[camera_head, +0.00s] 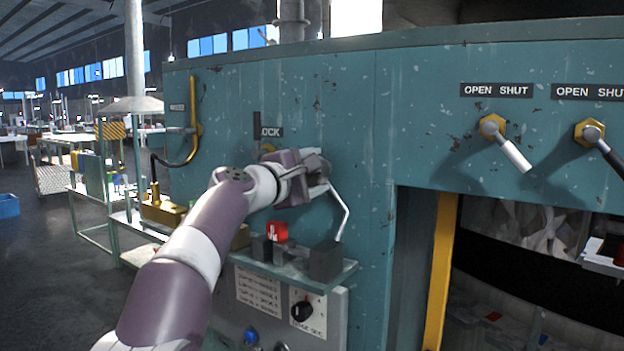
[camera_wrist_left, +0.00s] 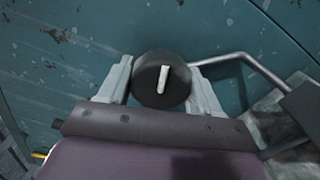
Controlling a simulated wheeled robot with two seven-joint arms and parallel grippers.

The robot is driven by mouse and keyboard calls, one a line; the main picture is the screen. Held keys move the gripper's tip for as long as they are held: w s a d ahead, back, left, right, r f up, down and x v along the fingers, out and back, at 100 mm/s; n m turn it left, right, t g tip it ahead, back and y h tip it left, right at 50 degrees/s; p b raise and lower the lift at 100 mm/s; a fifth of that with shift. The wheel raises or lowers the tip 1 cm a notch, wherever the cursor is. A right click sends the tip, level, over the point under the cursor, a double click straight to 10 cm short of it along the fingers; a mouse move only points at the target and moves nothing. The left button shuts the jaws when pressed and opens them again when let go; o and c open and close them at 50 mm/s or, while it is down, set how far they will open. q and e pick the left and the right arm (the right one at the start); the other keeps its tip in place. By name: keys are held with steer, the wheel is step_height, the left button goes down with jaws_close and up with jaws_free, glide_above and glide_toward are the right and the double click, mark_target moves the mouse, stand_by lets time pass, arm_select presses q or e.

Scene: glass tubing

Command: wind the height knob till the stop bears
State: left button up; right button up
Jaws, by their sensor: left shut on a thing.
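My left gripper (camera_head: 318,172) is at the teal panel, below and right of a partly covered label ending in "OCK". In the left wrist view, its two pale fingers (camera_wrist_left: 161,70) are closed on opposite sides of a round black knob (camera_wrist_left: 146,84) with a white line on its face. The line stands nearly upright in that view, slightly tilted. I cannot make out the stop in either view. My right gripper is not in view.
A bent pale rod (camera_head: 346,213) runs beside the gripper towards a small shelf (camera_head: 290,275) bearing a red block (camera_head: 277,232) and dark blocks. A black dial (camera_head: 301,311) sits below. Two valve levers (camera_head: 513,155) (camera_head: 607,155) are at the right, above a dark opening.

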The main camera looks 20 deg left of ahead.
arm_select(q)
steer(key=shift+m, duration=0.6)
steer(key=o, duration=0.9)
steer(key=shift+o, duration=0.7)
steer(key=shift+d, duration=0.15)
steer(key=b+v, duration=0.3)
steer(key=f+b+v, duration=0.1)
steer(key=b+v, duration=0.1)
steer(key=shift+s, duration=0.2)
steer(key=b, duration=0.3)
glide_toward(309, 178)
steer(key=shift+s+r, duration=0.55)
steer(key=shift+s, duration=0.1)
